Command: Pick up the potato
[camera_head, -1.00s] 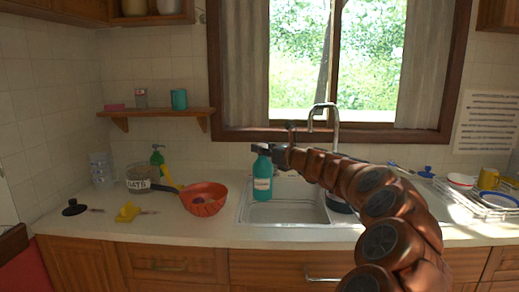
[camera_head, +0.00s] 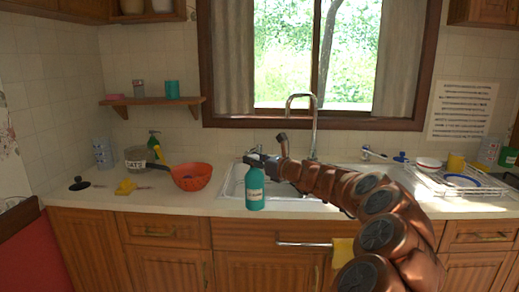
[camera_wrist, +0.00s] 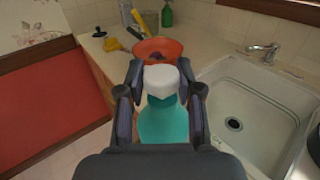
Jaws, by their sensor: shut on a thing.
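No potato can be made out in these views. In the wrist view, the bottle's white cap (camera_wrist: 161,78) sits between the two fingers, with the teal body (camera_wrist: 165,125) below. The bottle hangs upright near the front of the counter by the sink. A small dark purple item lies in the orange-red bowl (camera_head: 203,182) left of the bottle; what it is cannot be told.
The white sink (camera_head: 232,185) and tap (camera_head: 313,130) are behind and right of the bottle. A dish rack (camera_head: 465,183) stands right. A yellow cloth (camera_head: 343,252) hangs below.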

